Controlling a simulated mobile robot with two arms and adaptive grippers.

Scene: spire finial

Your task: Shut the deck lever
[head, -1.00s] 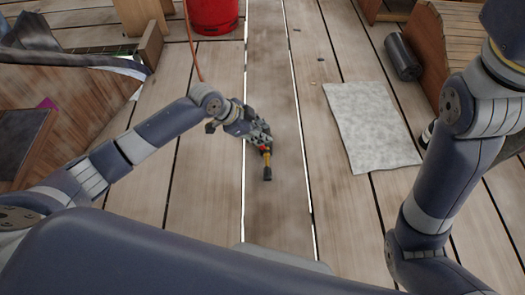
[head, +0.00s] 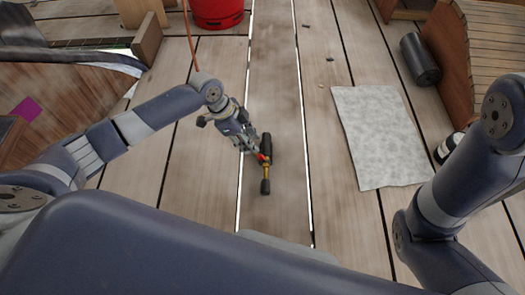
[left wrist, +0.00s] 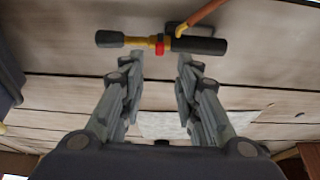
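A short bar with black ends, a yellow middle and a red collar lies along the deck planks in the head view (head: 265,186); it looks like the deck lever. The left wrist view shows it crosswise (left wrist: 212,46), with an orange hose or rod meeting it near the collar. My left gripper (head: 252,148) is beside its left side in the head view. In the left wrist view the gripper's fingers (left wrist: 160,62) are spread with nothing between them, and the bar lies just past the tips. Contact cannot be told. My right gripper is out of view.
A red bucket (head: 217,12) stands at the top. A pale grey sheet (head: 379,135) lies on the planks to the right, with a dark roll (head: 420,60) beyond it. Wooden structures stand at both sides. The planks around the bar are mostly clear.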

